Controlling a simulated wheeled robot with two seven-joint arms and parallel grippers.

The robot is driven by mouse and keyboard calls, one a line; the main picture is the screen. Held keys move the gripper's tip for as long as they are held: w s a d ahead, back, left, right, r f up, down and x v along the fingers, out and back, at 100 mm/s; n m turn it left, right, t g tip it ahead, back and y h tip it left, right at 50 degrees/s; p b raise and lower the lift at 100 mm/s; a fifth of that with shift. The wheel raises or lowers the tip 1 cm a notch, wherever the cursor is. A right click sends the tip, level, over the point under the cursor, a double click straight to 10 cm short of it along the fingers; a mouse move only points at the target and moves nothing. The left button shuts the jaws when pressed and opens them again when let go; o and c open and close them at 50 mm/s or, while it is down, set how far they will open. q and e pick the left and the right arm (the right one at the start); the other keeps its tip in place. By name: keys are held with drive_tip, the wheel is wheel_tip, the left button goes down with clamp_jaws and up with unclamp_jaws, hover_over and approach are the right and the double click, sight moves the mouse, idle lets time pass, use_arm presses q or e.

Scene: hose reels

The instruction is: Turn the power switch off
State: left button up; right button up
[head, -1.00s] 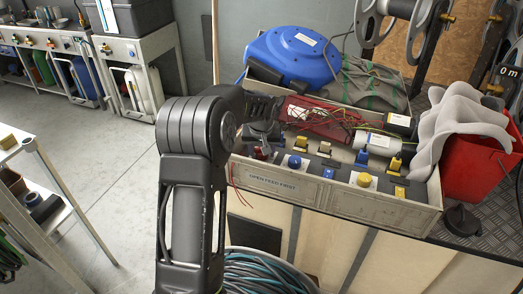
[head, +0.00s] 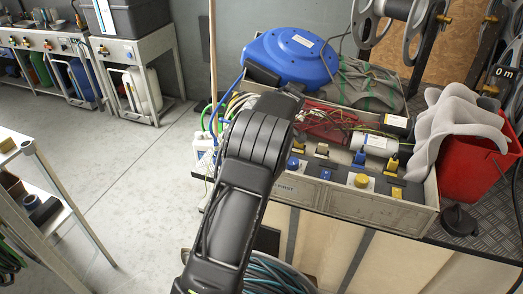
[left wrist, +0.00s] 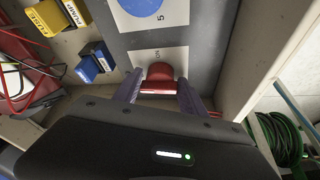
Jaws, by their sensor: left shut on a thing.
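The power switch (left wrist: 160,74) is a red lever on a white plate marked ON, in the left wrist view. My left gripper (left wrist: 160,91) has its two grey fingers on either side of the red lever and is shut on it. In the head view my left arm covers the left end of the switch panel (head: 352,199), so the switch and gripper are hidden there. My right gripper is not in view.
Blue and yellow buttons and plugs, such as a yellow button (head: 361,180), line the panel. A blue hose reel (head: 294,56) stands behind it. A red bucket (head: 470,165) with a grey cloth (head: 458,125) is at the right. Loose wires lie in the box.

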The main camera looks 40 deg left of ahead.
use_arm(q)
drive_tip(key=shift+w+n, duration=0.1)
drive_tip(key=shift+n, duration=0.5)
drive_tip(key=o, duration=1.1)
drive_tip(key=shift+r, duration=0.1)
drive_tip(key=v, duration=0.7)
drive_tip(key=shift+w+d+r, duration=0.15)
drive_tip(key=shift+r, duration=0.15)
